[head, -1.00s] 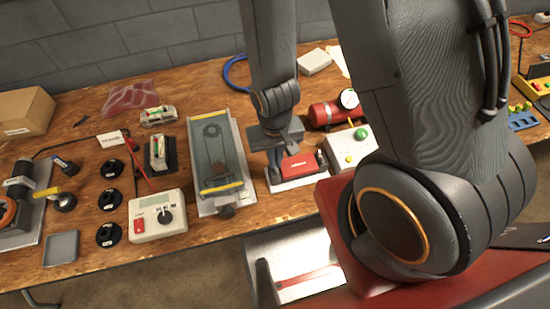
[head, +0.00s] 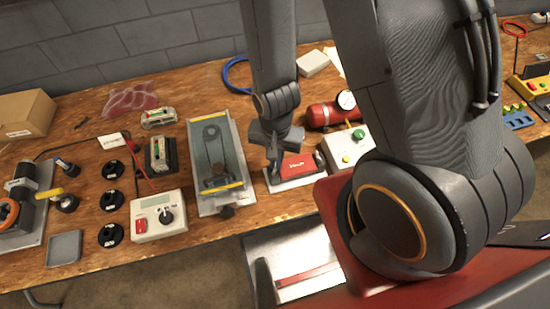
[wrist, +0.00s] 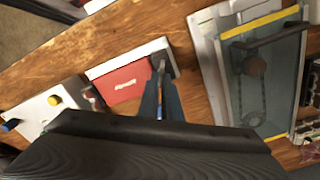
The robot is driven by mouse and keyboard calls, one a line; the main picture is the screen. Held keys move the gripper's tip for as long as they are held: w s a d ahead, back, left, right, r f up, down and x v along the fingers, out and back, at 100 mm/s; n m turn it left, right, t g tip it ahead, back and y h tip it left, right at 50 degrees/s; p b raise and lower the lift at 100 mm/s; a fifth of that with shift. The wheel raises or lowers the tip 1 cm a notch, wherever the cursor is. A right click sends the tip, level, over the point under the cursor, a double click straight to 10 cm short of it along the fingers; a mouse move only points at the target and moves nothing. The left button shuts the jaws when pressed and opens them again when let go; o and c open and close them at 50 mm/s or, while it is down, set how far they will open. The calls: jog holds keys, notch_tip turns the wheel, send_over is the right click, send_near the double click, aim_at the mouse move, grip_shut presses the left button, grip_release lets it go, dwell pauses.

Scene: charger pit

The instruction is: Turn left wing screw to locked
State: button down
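The red module (head: 297,166) lies on a light plate (head: 290,184) near the bench's middle; it also shows in the wrist view (wrist: 125,84). The left wing screw (wrist: 161,63) stands on a dark block at the module's end, on the right in the wrist view. My gripper (head: 273,163) points down over it. In the wrist view its two fingers (wrist: 159,86) are close together with the thin wing between their tips. Contact is hard to see at this size. The other wing screw (wrist: 91,96) is dark and sits at the module's opposite end.
Left of my gripper lies a grey tray with a belt and yellow bars (head: 194,139). A white box with a green button (head: 346,146) and a red cylinder with a gauge (head: 330,112) stand close on the right. A meter (head: 159,216) sits at front left.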

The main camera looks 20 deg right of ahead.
jog(key=m, duration=0.2)
jog(key=m+p, duration=0.1)
jog(key=m, duration=0.3)
jog(key=shift+s+d+r, duration=0.1)
jog(key=shift+s+d, duration=0.15)
jog(key=m, duration=0.2)
jog(key=m+p, duration=0.1)
jog(key=m, duration=0.2)
jog(key=shift+s+m, duration=0.2)
jog(key=shift+m, duration=0.1)
jog(key=c, duration=2)
grip_release()
